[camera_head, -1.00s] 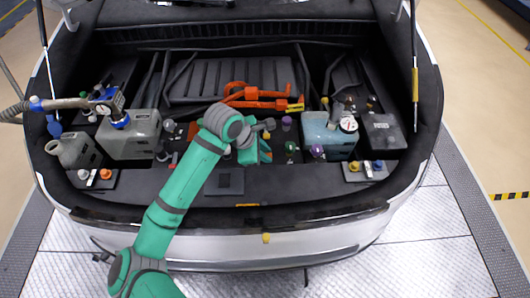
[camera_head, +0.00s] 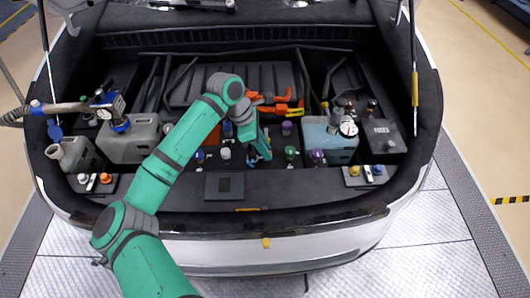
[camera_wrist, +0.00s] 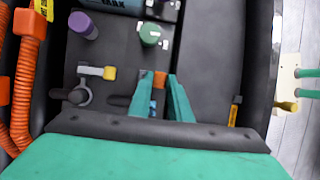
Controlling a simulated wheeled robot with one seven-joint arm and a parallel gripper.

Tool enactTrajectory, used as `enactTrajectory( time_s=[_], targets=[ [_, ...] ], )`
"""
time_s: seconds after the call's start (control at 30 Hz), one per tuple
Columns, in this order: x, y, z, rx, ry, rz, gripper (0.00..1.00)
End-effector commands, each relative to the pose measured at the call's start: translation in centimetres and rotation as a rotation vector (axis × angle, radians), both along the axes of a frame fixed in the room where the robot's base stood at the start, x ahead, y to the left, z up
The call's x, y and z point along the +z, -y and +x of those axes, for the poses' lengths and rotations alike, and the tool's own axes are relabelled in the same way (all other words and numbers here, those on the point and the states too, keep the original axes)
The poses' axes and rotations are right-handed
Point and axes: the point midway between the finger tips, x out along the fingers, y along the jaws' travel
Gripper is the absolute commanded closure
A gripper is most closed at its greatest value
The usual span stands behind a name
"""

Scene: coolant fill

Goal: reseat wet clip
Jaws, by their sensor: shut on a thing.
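My gripper (camera_wrist: 160,96) reaches down into the engine bay, just right of the middle. In the head view my gripper (camera_head: 258,158) is small beside the green cap. In the wrist view its two green fingers stand around a small orange-topped piece (camera_wrist: 160,80), which I take to be the clip; its lower part is mostly hidden. The fingers are shut on it. A white-grey bar with a yellow end (camera_wrist: 97,72) lies left of the fingers. A hooked dark grey fitting (camera_wrist: 75,96) sits below that bar, apart from the fingers.
A green cap (camera_wrist: 150,35) and a purple cap (camera_wrist: 83,25) rise close by. Orange ribbed hoses (camera_wrist: 20,90) run along the left. A blue reservoir with a gauge (camera_head: 318,136) and a fuse box (camera_head: 383,135) stand to the right.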

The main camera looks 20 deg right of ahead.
Motion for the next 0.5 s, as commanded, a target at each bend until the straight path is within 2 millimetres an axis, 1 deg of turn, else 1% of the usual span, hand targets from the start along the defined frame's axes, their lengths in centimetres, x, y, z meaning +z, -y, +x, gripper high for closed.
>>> enactTrajectory(
  time_s=[0.2,0.5],
  targets=[
    [0.09,0.36,0.85,0.001,-0.107,0.032,1.0],
    [0.13,0.5,1.21,-0.001,-0.173,0.05,1.0]
  ],
)
